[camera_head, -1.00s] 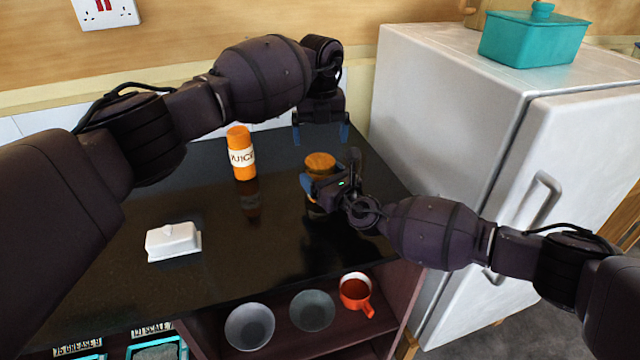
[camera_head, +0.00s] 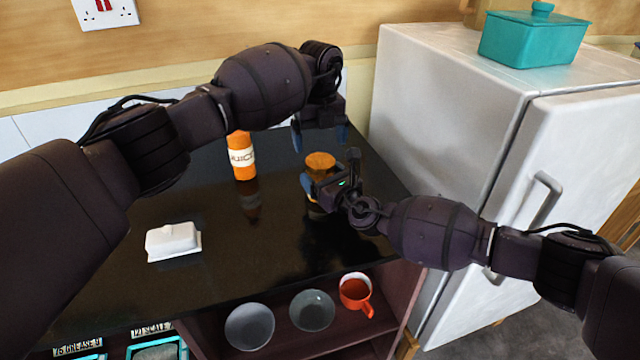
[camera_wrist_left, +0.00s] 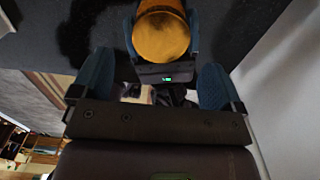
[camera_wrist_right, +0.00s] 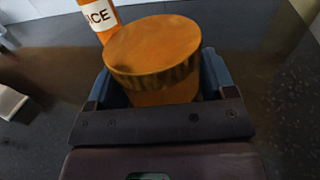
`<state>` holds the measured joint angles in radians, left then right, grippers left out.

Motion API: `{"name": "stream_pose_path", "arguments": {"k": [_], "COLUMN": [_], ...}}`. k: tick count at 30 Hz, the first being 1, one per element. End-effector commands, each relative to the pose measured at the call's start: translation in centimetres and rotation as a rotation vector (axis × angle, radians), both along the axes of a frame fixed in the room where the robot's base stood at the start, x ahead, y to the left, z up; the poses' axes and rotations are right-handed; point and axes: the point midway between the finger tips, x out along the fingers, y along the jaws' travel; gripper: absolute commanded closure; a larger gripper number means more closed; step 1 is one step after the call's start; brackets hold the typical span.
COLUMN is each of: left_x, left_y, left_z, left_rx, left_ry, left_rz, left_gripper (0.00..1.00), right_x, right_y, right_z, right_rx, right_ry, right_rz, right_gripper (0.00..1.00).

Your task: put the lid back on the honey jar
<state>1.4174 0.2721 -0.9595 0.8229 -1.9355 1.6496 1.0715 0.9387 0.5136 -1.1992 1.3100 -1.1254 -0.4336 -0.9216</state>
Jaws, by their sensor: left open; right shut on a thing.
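The honey jar stands upright between the fingers of my right gripper (camera_head: 330,174), which is shut on its sides. Its amber body (camera_wrist_right: 165,95) shows in the right wrist view. A round, flat orange-brown disc (camera_head: 320,161) that looks like the lid sits on top; in the right wrist view the disc (camera_wrist_right: 155,45) is wider than the body and looks about level. My left gripper (camera_head: 320,138) is open and empty, pointing down just behind and above the jar. In the left wrist view the disc (camera_wrist_left: 161,37) lies beyond its open fingers (camera_wrist_left: 155,80).
An orange juice bottle (camera_head: 242,158) stands left of the jar, and a white butter dish (camera_head: 173,241) nearer the front left. A white fridge (camera_head: 450,90) borders the dark counter (camera_head: 270,265) on the right. Bowls (camera_head: 250,326) and a red mug (camera_head: 356,293) sit on the shelf below.

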Motion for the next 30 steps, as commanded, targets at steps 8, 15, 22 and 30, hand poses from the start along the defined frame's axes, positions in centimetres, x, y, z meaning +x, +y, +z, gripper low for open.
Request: {"name": "stream_pose_path", "arguments": {"k": [8, 15, 22, 30], "left_x": [0.0, 0.0, 0.0, 0.0], "left_y": [0.0, 0.0, 0.0, 0.0], "left_z": [-3.8, -5.1, -5.2, -5.2], "left_rx": [-0.001, 0.0, 0.0, 0.0], "left_ry": [0.002, 0.0, -0.001, -0.001], "left_rz": [0.001, 0.0, 0.0, 0.0], "left_gripper": [0.07, 0.07, 0.07, 0.38], "right_x": [0.0, 0.0, 0.0, 0.0], "right_y": [0.0, 0.0, 0.0, 0.0], "right_z": [0.0, 0.0, 0.0, 0.1], "right_rx": [-0.001, -0.001, 0.0, 0.001], "right_ry": [-0.001, -0.001, -0.001, -0.001], "right_rz": [-0.001, 0.0, 0.0, 0.0], "right_gripper": [0.9, 0.9, 0.9, 0.9]}}
